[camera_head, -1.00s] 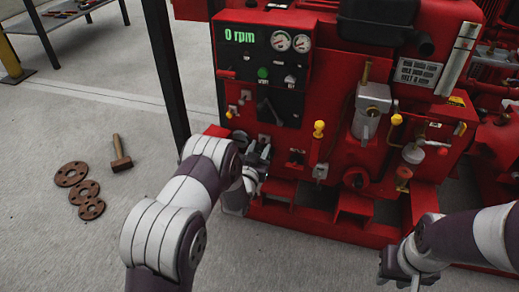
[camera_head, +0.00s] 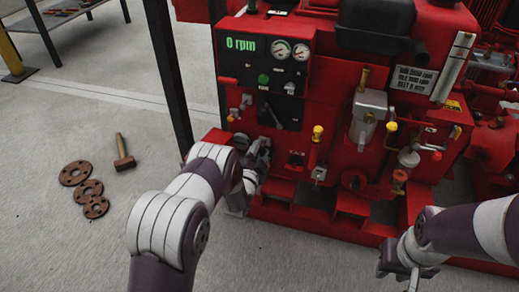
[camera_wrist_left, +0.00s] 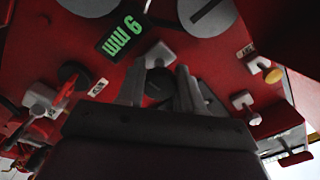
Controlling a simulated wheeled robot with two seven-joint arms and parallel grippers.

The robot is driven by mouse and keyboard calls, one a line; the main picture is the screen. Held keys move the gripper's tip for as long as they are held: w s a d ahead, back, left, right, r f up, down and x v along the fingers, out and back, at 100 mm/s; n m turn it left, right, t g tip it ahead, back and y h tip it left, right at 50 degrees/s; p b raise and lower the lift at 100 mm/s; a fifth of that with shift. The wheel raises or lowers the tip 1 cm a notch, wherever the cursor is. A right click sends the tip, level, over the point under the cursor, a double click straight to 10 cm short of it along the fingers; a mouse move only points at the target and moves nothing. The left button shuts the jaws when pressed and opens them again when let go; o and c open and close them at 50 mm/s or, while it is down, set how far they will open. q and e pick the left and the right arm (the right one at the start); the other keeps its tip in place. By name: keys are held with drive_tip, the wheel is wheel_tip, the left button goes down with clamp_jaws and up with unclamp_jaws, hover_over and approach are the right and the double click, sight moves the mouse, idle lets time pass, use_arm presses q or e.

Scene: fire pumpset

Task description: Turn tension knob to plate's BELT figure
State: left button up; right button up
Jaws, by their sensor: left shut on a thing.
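My left gripper (camera_head: 260,150) is at the lower left of the red pump's front, and its arm partly hides it. In the left wrist view its two fingers (camera_wrist_left: 160,90) are shut on a dark round knob (camera_wrist_left: 157,84), which shows between them.
The black panel (camera_head: 262,75) shows "0 rpm" beside two gauges. A yellow-topped lever (camera_head: 317,133) stands right of the left gripper. A dark post (camera_head: 168,75) is close to the left arm. A hammer (camera_head: 123,153) and rusty rings (camera_head: 75,173) lie on the floor.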

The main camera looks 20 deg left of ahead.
use_arm(q)
drive_tip(key=shift+m+p, duration=0.6)
drive_tip(key=shift+m, duration=1.7)
drive_tip(key=o, duration=1)
drive_tip(key=shift+a, duration=0.1)
drive_tip(key=shift+s+r, duration=0.1)
drive_tip(key=shift+s, duration=0.15)
drive_tip(key=s+p, duration=0.6)
drive_tip(key=s, duration=0.6)
drive_tip(key=shift+s+a, duration=0.15)
drive_tip(key=shift+a, duration=0.05)
